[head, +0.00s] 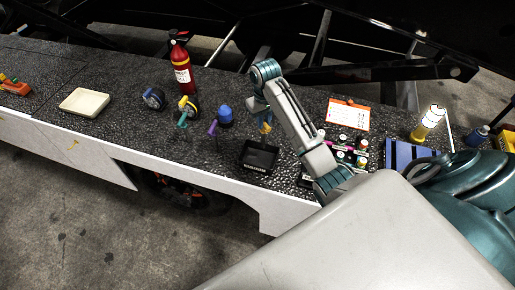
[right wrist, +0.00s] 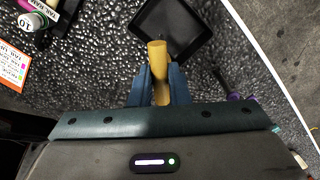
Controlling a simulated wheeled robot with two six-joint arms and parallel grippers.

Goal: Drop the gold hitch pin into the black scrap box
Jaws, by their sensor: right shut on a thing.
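The gold hitch pin (right wrist: 157,52) is held between the two blue fingers of my right gripper (right wrist: 158,84) in the right wrist view. In the head view the pin (head: 266,127) shows as a small gold piece below my right gripper (head: 264,112). The black scrap box (head: 258,170) is an open tray on the dark bed, just below the pin in the head view. In the right wrist view the box (right wrist: 205,22) lies beyond the pin's end, which overlaps its edge. The pin appears above the bed. My left gripper is not in view.
A red extinguisher (head: 182,70) stands behind. Small labelled bottles (head: 345,150) and an orange-edged card (head: 348,114) are to the right. A cream tray (head: 84,102) lies far left.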

